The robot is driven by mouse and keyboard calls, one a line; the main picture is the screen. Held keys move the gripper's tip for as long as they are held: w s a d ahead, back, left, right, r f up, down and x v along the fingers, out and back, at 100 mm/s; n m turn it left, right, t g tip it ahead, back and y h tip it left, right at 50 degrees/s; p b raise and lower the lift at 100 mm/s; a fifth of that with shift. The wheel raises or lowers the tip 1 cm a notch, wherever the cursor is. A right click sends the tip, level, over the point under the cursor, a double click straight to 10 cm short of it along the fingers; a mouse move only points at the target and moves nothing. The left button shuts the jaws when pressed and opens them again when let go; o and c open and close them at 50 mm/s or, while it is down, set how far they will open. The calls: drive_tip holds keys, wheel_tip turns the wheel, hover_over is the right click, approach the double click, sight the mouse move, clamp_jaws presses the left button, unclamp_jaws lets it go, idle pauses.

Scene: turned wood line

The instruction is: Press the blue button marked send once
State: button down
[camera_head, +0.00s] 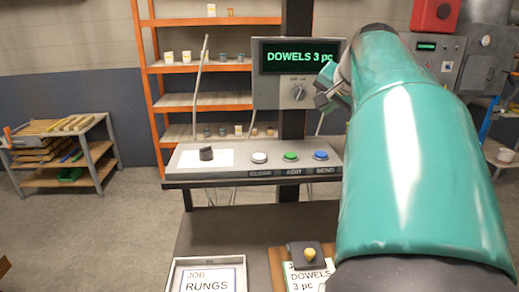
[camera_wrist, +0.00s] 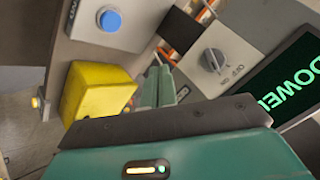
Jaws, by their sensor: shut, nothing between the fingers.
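The blue send button (camera_head: 320,155) is the rightmost of three round buttons on the sloping grey console, above the label SEND. It also shows at the upper left of the wrist view (camera_wrist: 110,20). Left of it are the green add button (camera_head: 290,156) and the white clear button (camera_head: 259,157). My gripper (camera_head: 326,98) is shut and empty, above the console near the display's lower right corner. It appears apart from the blue button. My teal arm hides the area to its right.
The display (camera_head: 298,56) reads DOWELS 3 pc, with a grey knob (camera_head: 298,93) below. A black knob (camera_head: 206,153) is at the console's left. A RUNGS card tray (camera_head: 175,275) lies below. A yellow block (camera_wrist: 97,92), unidentified, shows in the wrist view.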

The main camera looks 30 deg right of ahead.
sight(322, 155)
drive_tip(key=shift+f, duration=4.45)
drive_tip(key=shift+f, duration=0.4)
drive_tip(key=shift+f, duration=0.4)
drive_tip(key=shift+r, duration=0.8)
drive_tip(key=shift+r, duration=2.55)
